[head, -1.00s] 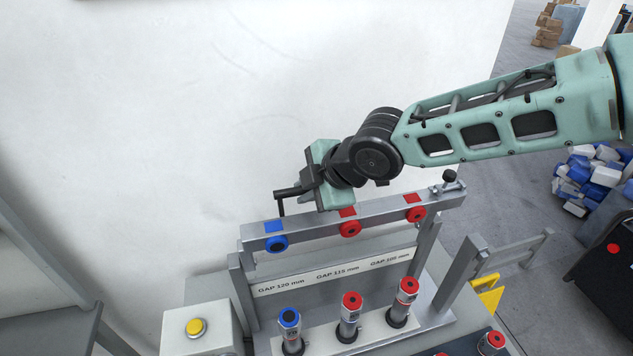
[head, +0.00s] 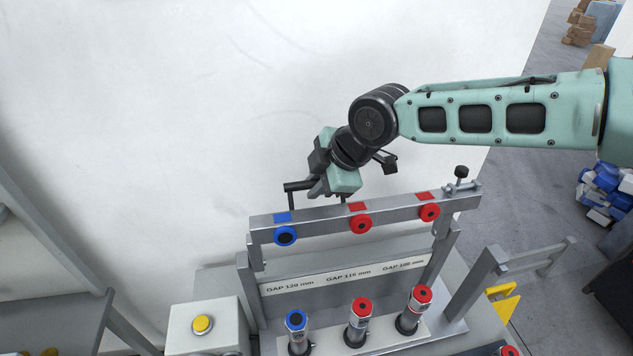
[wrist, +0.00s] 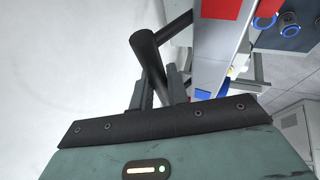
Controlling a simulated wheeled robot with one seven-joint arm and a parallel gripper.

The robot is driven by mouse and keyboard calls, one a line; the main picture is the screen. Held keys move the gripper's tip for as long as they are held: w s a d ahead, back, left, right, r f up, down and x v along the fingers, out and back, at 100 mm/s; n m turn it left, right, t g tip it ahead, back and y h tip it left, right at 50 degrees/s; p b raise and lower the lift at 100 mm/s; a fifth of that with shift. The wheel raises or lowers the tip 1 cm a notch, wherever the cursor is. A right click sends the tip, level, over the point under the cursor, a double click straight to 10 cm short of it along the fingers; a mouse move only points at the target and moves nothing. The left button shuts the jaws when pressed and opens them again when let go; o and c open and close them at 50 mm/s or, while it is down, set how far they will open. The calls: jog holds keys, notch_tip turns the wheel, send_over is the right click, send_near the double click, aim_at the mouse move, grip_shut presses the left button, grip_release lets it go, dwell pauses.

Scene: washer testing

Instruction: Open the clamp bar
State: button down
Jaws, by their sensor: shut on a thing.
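The clamp bar (head: 393,207) is a grey metal beam spanning the fixture, with one blue and two red discs on its front. A black cranked handle (head: 292,196) rises at its left end; it also shows in the wrist view (wrist: 148,55). My gripper (head: 312,187) is just above the bar's left part, shut on the handle. In the wrist view, the two grey fingers of my gripper (wrist: 160,88) lie on either side of the handle. The palm hides part of the grip.
Below the bar stand one blue-capped cylinder (head: 296,321) and two red-capped ones (head: 361,307), behind them a gap label plate (head: 345,275). A black knob (head: 461,172) stands at the right end. A yellow-button box (head: 203,326) is at left. A white wall is close behind.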

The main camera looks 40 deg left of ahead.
jog(key=c, duration=1.4)
grip_release()
jog(key=shift+o, duration=0.2)
jog(key=s+b+v, duration=0.1)
jog(key=b+v, duration=0.6)
jog(key=v, duration=1)
jog(key=shift+w+r, duration=0.2)
jog(key=shift+w, duration=0.2)
jog(key=shift+f, duration=0.1)
